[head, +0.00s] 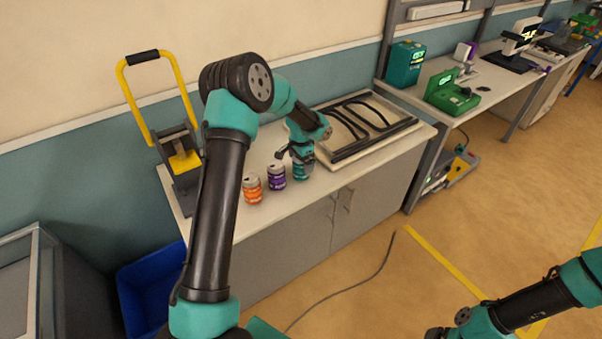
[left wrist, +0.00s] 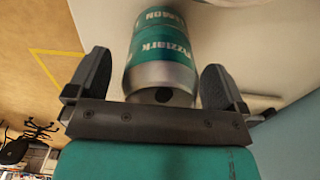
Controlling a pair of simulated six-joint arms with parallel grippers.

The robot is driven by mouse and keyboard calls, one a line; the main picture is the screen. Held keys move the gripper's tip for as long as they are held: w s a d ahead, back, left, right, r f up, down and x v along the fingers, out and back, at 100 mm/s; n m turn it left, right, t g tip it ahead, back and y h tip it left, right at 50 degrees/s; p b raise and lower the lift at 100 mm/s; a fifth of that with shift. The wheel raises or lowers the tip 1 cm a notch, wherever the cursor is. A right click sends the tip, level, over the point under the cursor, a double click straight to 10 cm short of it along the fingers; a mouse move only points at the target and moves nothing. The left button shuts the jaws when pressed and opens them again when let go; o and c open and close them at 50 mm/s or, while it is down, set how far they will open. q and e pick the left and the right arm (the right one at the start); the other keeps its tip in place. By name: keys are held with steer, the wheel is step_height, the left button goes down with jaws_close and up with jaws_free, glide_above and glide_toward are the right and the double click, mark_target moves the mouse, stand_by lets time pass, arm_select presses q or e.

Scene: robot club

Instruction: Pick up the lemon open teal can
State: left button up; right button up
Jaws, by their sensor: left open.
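The teal lemon can (head: 302,171) stands on the counter, at the right end of a short row of cans. In the left wrist view the teal can (left wrist: 160,50) shows "LEMON" lettering and sits between the two fingers. My left gripper (head: 296,152) is open around the upper part of the can, with a gap visible on the right side in the left wrist view (left wrist: 157,85). Part of the can is hidden by the gripper in the head view. My right arm shows at the lower right, but its fingertips cannot be made out.
A purple can (head: 276,177) stands just left of the teal can, and an orange can (head: 252,189) further left. A tray with black bars (head: 372,145) lies behind to the right. A yellow-handled press (head: 181,160) stands at the counter's left end. The counter's front edge is close.

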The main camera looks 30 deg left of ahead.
arm_select(q)
steer(key=shift+f, duration=0.25)
steer(key=shift+c, duration=0.4)
steer(key=c, duration=1.2)
